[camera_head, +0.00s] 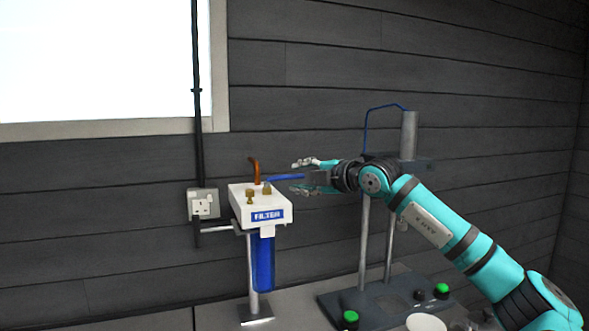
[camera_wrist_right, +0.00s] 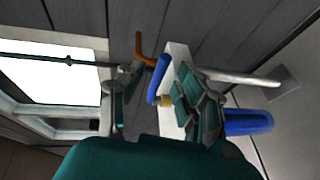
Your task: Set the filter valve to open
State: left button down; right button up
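The filter unit is a white box (camera_head: 257,206) with a blue FILTER label (camera_head: 268,215) and a blue cylinder (camera_head: 264,263) below. Brass fittings (camera_head: 250,196) stand on its top; I cannot tell which part is the valve or how it is set. My right gripper (camera_head: 297,177) is open, just right of and above the box, fingers pointing left. I see no grip on anything. My left gripper is out of view.
A copper pipe (camera_head: 254,170) rises behind the box. A wall socket (camera_head: 203,204) is at its left. A stand with a grey column (camera_head: 409,135) and green buttons (camera_head: 350,317) is under and behind my right arm. A white round item (camera_head: 425,323) is at the front.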

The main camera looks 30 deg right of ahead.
jog(key=shift+p+x, duration=0.35)
jog(key=shift+x, duration=1.1)
jog(key=shift+c, duration=0.4)
grip_shut()
